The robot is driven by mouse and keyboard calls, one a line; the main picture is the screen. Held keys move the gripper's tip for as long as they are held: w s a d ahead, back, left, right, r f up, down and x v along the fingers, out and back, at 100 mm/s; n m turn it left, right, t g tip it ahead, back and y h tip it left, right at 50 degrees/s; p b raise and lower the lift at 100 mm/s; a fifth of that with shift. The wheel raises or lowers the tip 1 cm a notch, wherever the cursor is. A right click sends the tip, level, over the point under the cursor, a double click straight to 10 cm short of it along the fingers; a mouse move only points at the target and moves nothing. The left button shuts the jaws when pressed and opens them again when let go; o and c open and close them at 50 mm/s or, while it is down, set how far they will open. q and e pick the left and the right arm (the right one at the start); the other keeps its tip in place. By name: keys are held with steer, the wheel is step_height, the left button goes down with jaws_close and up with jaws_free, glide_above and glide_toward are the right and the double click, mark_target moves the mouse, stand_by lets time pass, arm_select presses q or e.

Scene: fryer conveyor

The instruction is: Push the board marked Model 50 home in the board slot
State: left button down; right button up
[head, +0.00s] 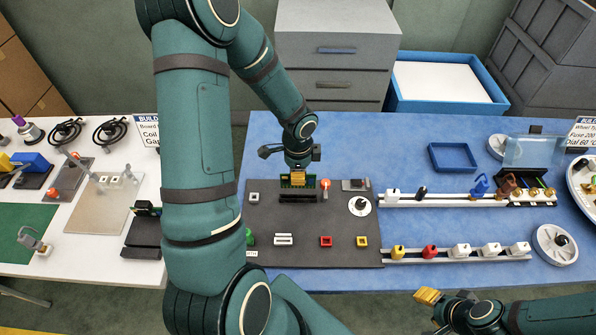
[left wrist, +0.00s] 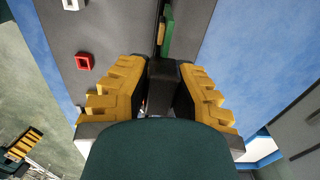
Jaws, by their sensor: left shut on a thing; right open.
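A green board (head: 285,183) stands on edge at the dark board slot (head: 298,197) on the grey panel. Its marking cannot be read. My left gripper (head: 298,178) comes down on it from above and is shut at its top edge. In the left wrist view my left gripper's yellow fingers (left wrist: 163,88) flank a dark piece, and the green board (left wrist: 168,35) shows edge-on beyond. How deep the board sits in the slot is hidden. My right gripper (head: 430,297) is open and empty at the bottom right, away from the panel.
The grey panel (head: 350,250) bears a red-knobbed lever (head: 325,184), a round dial (head: 360,205) and small coloured sockets. Two rails (head: 455,256) with several coloured parts lie to the right. A blue tray (head: 452,157) is behind them.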

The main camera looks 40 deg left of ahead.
arm_select(q)
steer(key=shift+f+b, duration=1.25)
steer(key=shift+f, duration=0.45)
arm_select(e)
steer(key=shift+f, duration=1.6)
arm_select(q)
steer(key=shift+f+b, duration=1.5)
steer(key=shift+f, duration=0.2)
arm_select(e)
steer(key=shift+f, duration=1.5)
arm_select(q)
steer(key=c, duration=0.9)
jaws_free()
steer(key=shift+r, duration=0.15)
arm_select(e)
steer(key=shift+r, duration=0.15)
arm_select(q)
steer(key=shift+r+p, duration=2.55)
steer(key=shift+r, duration=0.4)
arm_select(e)
step_height(320, 180, up, 5)
steer(key=shift+f, duration=0.1)
arm_select(q)
steer(key=shift+r, duration=0.1)
